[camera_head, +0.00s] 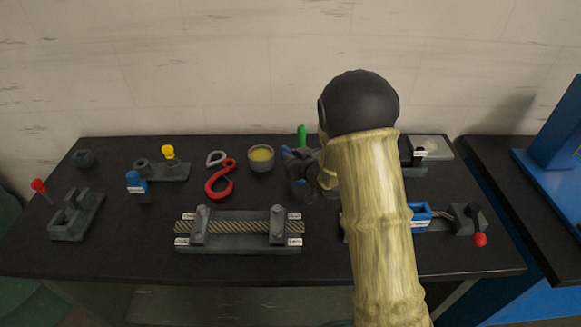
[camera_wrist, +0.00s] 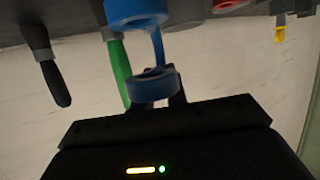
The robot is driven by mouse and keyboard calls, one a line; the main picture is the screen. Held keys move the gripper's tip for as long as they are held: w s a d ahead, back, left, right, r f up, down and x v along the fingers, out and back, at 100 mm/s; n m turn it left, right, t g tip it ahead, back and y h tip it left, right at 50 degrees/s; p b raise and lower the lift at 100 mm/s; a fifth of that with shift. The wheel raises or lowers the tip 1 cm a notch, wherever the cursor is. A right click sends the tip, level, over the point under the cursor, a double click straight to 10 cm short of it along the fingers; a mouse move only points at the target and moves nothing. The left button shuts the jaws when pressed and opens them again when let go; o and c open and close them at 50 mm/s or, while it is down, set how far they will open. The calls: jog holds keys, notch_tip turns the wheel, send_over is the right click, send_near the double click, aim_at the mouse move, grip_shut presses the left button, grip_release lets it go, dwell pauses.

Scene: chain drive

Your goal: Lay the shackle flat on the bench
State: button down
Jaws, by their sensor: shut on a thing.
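A blue piece with two ring-shaped ends joined by a thin bar shows in the wrist view (camera_wrist: 152,86); it looks like the shackle. My gripper (camera_wrist: 155,98) is shut on it near the lower ring. In the head view the gripper (camera_head: 302,172) is over the back middle of the bench (camera_head: 110,255), right of a grey cup, and a bit of blue (camera_head: 287,152) shows at its jaws. My arm hides much of this area. I cannot tell whether the blue piece touches the bench.
A red hook (camera_head: 219,180), a small grey link (camera_head: 216,158) and the cup (camera_head: 261,159) lie to the left. A green handle (camera_head: 302,136) stands behind the gripper. A rope fixture (camera_head: 240,230) is in front. Bare bench shows at front left.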

jog(key=shift+r, duration=0.1)
jog(key=shift+f, duration=2.05)
jog(key=shift+f, duration=0.1)
jog(key=c, duration=1.8)
grip_release()
jog(key=shift+f, duration=0.15)
jog(key=shift+c, duration=0.2)
jog(key=o, duration=0.4)
jog(key=shift+o, duration=0.2)
